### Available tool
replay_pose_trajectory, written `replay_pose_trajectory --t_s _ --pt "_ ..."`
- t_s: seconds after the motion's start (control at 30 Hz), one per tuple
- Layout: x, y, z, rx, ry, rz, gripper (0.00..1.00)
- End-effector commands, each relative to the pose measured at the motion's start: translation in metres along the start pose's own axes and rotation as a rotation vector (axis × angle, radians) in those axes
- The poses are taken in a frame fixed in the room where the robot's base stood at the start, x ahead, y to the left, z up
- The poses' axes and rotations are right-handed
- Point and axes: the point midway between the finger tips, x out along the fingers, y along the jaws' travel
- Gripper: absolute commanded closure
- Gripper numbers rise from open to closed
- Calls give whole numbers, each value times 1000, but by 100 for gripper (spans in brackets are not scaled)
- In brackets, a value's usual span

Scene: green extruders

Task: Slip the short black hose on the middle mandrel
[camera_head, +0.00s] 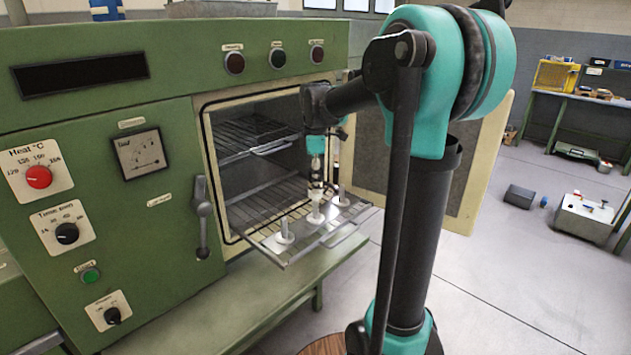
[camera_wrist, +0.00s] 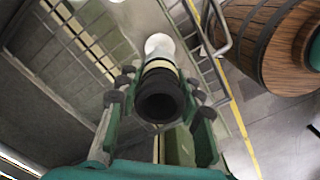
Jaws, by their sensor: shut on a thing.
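My gripper (camera_wrist: 160,104) is shut on the short black hose (camera_wrist: 158,82), with dark finger pads on both sides of it. The hose's round open end faces the wrist camera. Beyond it, in line, show a cream band and the pale round base of the middle mandrel (camera_wrist: 159,45). In the head view my gripper (camera_head: 318,172) is directly above the middle mandrel (camera_head: 316,214), a white upright post on the pulled-out rack. The hose is hard to make out there. I cannot tell whether its lower end is around the mandrel's tip or just above it.
A left mandrel (camera_head: 285,234) and a right mandrel (camera_head: 341,196) stand close by on the wire rack (camera_head: 262,232). The green oven (camera_head: 130,210) is open, with an upper rack (camera_head: 240,142) inside. Its open door (camera_head: 478,175) is behind my arm.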

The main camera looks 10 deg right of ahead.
Motion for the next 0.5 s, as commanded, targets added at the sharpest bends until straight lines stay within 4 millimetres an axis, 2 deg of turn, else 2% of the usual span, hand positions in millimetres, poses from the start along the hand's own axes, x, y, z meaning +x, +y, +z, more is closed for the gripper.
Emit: replay_pose_trajectory --t_s 0.5 --pt "16 0 0 0 0 0 100"
